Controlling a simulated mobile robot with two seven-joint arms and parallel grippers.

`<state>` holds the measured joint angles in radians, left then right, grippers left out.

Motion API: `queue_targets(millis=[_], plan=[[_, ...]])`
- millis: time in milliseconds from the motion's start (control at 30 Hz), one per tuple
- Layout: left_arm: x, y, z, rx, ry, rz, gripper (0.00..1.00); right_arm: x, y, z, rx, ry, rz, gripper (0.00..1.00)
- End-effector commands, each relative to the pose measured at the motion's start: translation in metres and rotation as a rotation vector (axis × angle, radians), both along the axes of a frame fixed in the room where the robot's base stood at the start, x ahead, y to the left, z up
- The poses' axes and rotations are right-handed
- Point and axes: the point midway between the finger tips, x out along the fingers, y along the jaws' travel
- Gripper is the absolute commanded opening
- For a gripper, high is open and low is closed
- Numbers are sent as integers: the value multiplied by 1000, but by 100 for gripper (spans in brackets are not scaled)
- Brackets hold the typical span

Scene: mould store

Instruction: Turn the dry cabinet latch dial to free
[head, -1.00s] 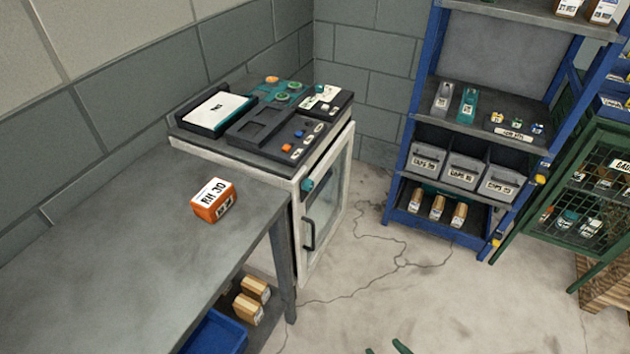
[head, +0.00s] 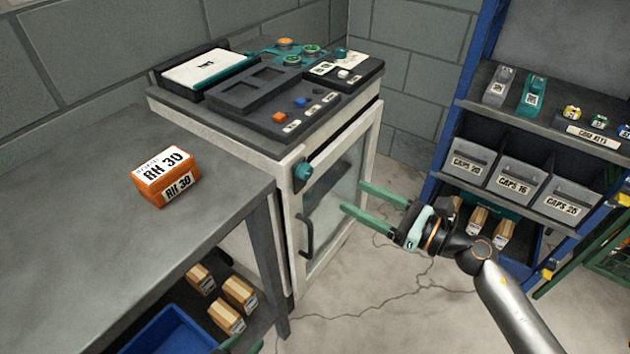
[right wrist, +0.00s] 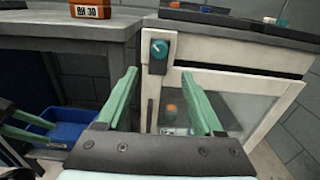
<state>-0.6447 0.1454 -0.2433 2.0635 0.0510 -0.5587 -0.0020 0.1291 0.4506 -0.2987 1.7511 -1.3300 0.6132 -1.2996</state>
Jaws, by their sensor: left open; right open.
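The dry cabinet (head: 340,165) is a white box with a glass door and a dark vertical handle (head: 305,235). Its teal latch dial (head: 303,172) sits on a dark plate at the upper left of the front; it also shows in the right wrist view (right wrist: 159,49), with a pale mark on its face. My right gripper (head: 354,197) is open and empty, right of the dial in the head view and apart from it. In the right wrist view the dial lies between and beyond the fingertips (right wrist: 158,74). My left gripper (head: 240,346) is open, only partly visible at the bottom edge.
A grey bench (head: 75,235) with an orange RH 30 box (head: 165,175) adjoins the cabinet's left side. A blue bin (head: 170,335) and small cartons lie beneath it. Trays and buttons cover the cabinet top. A blue shelf rack (head: 455,110) stands right; floor between is clear.

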Motion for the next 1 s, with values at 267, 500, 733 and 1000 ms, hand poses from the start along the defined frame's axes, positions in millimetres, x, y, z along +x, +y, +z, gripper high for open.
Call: queue_targets(millis=[267, 500, 733, 1000], plan=[[-3, 1, 3, 1, 5, 0, 50, 33, 47, 4, 10, 2, 0, 69], [-6, 2, -3, 5, 16, 1, 50, 56, 78, 2, 9, 4, -1, 69], [-6, 2, -4, 6, 16, 2, 50, 65, 90, 1, 7, 5, -2, 69], [-5, 2, -2, 5, 12, 2, 50, 65, 90, 1, 7, 5, -2, 66]])
